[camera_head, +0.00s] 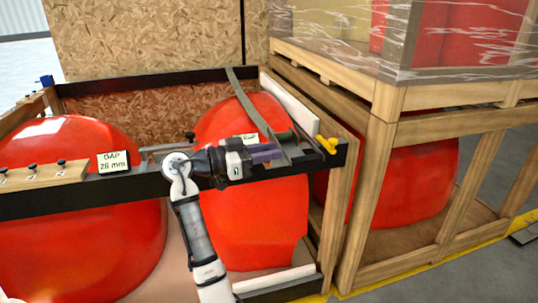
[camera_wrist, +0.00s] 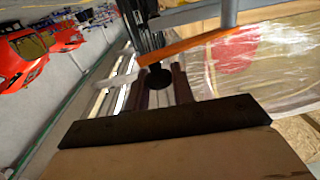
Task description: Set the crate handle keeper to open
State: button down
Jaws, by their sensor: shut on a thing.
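My gripper (camera_head: 268,152) reaches to the right along the front black rail of the open crate (camera_head: 90,199). In the wrist view its two dark fingers (camera_wrist: 160,88) are closed around a small dark round knob (camera_wrist: 160,77). In the head view the held knob is hidden by the fingers and a grey bracket (camera_head: 293,147). A yellow handle-like piece (camera_head: 327,144) sits at the right end of the rail, just beyond the fingers. I cannot tell for sure which part is the keeper or whether it is open. An orange bar (camera_wrist: 200,44) lies close past the fingertips in the wrist view.
Red nosecones (camera_head: 75,215) fill the crate. A grey strap (camera_head: 241,95) runs from the back rail to the front. A "GAP 28 mm" card (camera_head: 113,162) and a wooden block with several knobs (camera_head: 40,176) are at left. A wooden-framed crate (camera_head: 372,150) stands close at right.

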jog(key=shift+a+g, duration=0.15)
jog(key=shift+g, duration=0.15)
jog(key=c, duration=1.2)
grip_release()
jog(key=b+v, duration=0.2)
jog(key=v, duration=1.1)
jog(key=shift+s+a, duration=0.2)
jog(key=shift+a, duration=0.15)
jog(key=shift+f, duration=0.15)
